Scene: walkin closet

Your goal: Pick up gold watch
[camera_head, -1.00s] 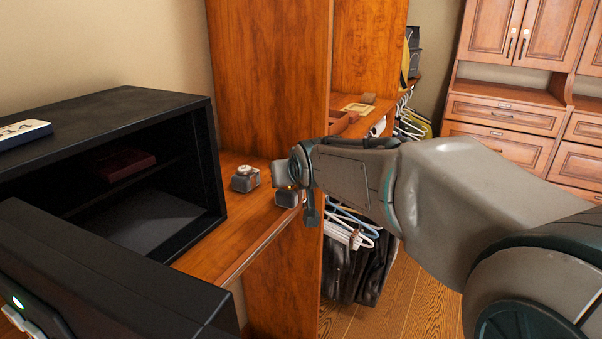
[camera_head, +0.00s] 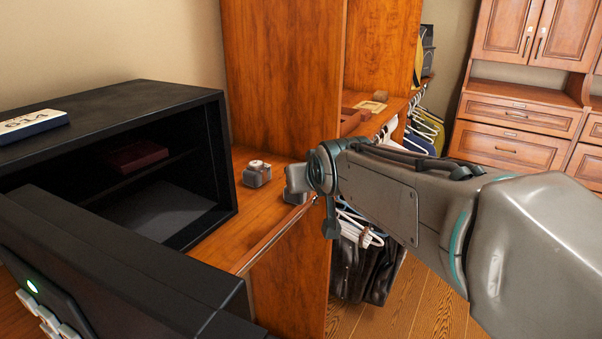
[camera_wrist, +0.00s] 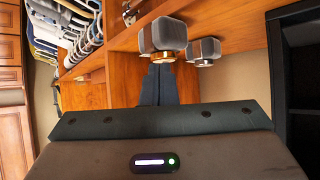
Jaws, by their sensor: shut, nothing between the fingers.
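In the wrist view, which looks upside down, a gold-coloured watch (camera_wrist: 163,57) sits on a grey cushion (camera_wrist: 162,36) on the wooden shelf. My gripper's dark fingers (camera_wrist: 158,72) are shut and empty, with their tips overlapping the watch in the picture; I cannot tell whether they touch it. A second watch (camera_wrist: 202,62) on a similar cushion is just beyond. In the head view that second watch (camera_head: 257,165) is clear to the left of my gripper (camera_head: 292,180). My gripper hides most of the near cushion and its watch there.
An open black safe (camera_head: 180,97) stands to the left, its door (camera_head: 120,260) swung out in front. A tall wooden panel (camera_head: 285,75) rises behind the watches. Hangers with clothes (camera_head: 365,265) hang right of the panel, below the shelf (camera_head: 230,232).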

